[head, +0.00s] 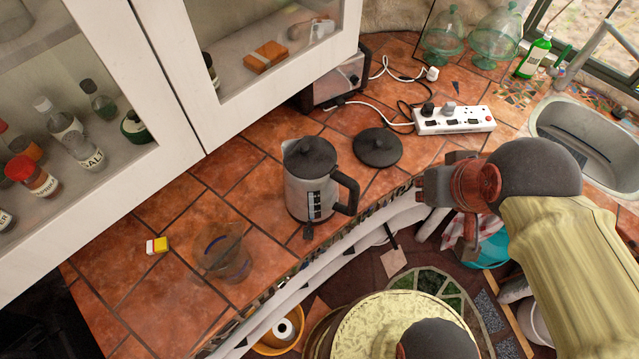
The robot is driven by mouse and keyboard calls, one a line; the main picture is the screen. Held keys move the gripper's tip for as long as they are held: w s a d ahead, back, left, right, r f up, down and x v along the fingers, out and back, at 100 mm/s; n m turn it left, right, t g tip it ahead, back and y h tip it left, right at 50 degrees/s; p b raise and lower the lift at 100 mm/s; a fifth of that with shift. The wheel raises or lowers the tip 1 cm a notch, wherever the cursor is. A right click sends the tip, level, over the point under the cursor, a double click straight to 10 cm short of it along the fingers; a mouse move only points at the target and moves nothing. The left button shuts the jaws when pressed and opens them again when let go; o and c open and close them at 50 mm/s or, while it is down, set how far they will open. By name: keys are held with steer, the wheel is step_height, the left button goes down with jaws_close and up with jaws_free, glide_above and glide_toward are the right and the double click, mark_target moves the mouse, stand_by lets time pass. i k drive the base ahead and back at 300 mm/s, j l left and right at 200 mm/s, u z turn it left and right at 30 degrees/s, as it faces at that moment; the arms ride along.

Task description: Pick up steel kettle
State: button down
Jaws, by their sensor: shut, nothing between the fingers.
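The steel kettle (300,197) stands upright on the tiled counter in the middle of the head view. It has a dark lid, a black handle on its right side and a dark piece low at its front. My gripper (424,188) is to the right of the kettle, beyond the handle and apart from it. It is shut and empty. The fingertips are small and partly hidden by the gripper's own body.
A power strip (453,120) and a toaster (339,82) are farther back. A transparent cup (223,258) and a small yellow-and-white block (157,245) are left. Cabinets overhang the left; the counter's curved edge is in front.

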mark_target(316, 201)
steer(key=i+l+u, duration=0.1)
steer(key=l+u, duration=0.25)
steer(key=l, duration=0.2)
steer(key=l+u, duration=0.35)
steer(key=l, duration=0.2)
steer(key=l+u, duration=0.35)
steer(key=l, duration=0.25)
